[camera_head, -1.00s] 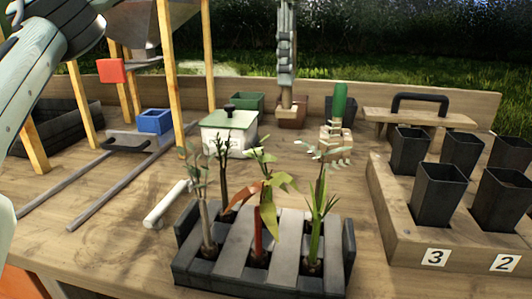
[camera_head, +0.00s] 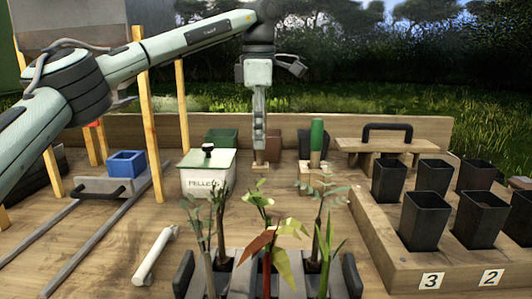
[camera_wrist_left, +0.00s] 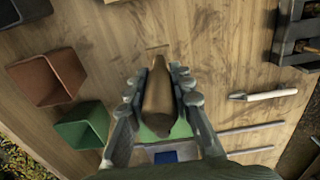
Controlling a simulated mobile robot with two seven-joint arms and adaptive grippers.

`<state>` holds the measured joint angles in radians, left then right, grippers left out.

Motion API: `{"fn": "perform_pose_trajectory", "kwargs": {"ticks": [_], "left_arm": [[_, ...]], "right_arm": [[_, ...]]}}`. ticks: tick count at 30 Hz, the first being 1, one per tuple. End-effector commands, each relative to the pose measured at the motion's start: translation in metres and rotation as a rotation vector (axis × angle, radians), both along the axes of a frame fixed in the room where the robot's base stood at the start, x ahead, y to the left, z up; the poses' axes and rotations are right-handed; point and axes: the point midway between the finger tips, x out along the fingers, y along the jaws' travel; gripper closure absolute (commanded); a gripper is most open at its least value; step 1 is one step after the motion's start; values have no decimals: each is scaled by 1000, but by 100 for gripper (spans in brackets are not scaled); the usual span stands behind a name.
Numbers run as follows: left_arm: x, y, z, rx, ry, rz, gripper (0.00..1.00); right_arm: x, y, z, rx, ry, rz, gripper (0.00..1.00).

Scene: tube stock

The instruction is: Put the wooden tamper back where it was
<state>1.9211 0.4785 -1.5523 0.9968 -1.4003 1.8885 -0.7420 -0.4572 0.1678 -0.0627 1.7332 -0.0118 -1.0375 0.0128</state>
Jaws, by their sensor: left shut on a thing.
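My left gripper (camera_head: 259,143) points down over the back of the bench, in front of the brown pot. In the left wrist view the gripper (camera_wrist_left: 157,84) is shut on a brown wooden piece, the tamper (camera_wrist_left: 158,97), with its fingers on both sides. In the head view a pale wooden part (camera_head: 260,165) shows just under the fingertips, close to the bench top; whether it touches is unclear. A faint outline (camera_wrist_left: 157,47) lies on the bench beyond the tamper's tip. My right gripper is not in view.
A white pellet box (camera_head: 207,178) stands left of the gripper, a green-handled tool (camera_head: 317,142) right. Behind are the green pot (camera_head: 221,138) and brown pot (camera_head: 274,143). Plants in a rack (camera_head: 235,285) stand in front, black pots in a wooden block (camera_head: 400,258) at right.

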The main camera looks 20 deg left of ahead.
Motion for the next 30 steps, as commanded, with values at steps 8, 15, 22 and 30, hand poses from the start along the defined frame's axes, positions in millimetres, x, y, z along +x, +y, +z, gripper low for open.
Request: {"fn": "perform_pose_trajectory", "kwargs": {"ticks": [8,15,22,30], "left_arm": [[25,-8,-16,0,-1,1,100],[24,-7,-46,0,0,0,100],[24,-8,-55,0,-2,0,100],[24,-8,-58,-1,-1,0,74]], "right_arm": [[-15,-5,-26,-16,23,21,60],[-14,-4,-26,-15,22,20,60],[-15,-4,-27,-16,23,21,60],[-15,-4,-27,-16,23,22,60]]}}
